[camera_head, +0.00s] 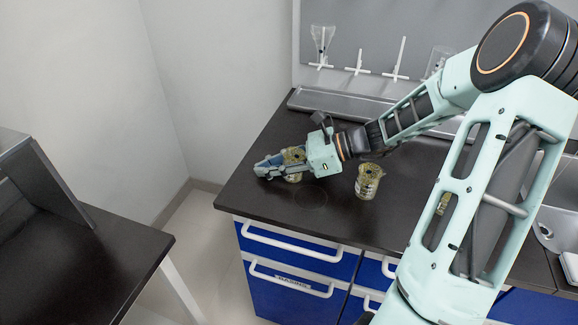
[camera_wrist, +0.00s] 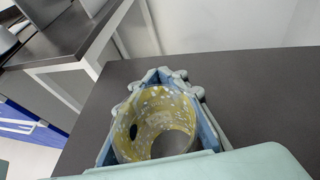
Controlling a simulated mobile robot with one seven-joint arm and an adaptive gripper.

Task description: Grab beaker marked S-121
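My gripper (camera_head: 268,168) is over the left part of the dark bench. Its fingers lie on both sides of a beaker (camera_head: 293,177) with yellowish speckled contents and bend in around its far side. In the wrist view this beaker (camera_wrist: 150,108) fills the space between the fingers (camera_wrist: 166,76), which look closed against its sides. No marking on it can be read, and I cannot tell whether its base touches the bench. A second, similar beaker (camera_head: 367,184) stands upright to the right of my gripper, with a pale label too small to read.
The dark bench top (camera_head: 262,201) has blue drawers (camera_head: 290,270) below its front edge. A grey ledge (camera_head: 340,105) and a panel with white pegs (camera_head: 357,62) and glassware (camera_head: 322,42) stand behind. Another dark table (camera_head: 85,265) is at the left, across a floor gap.

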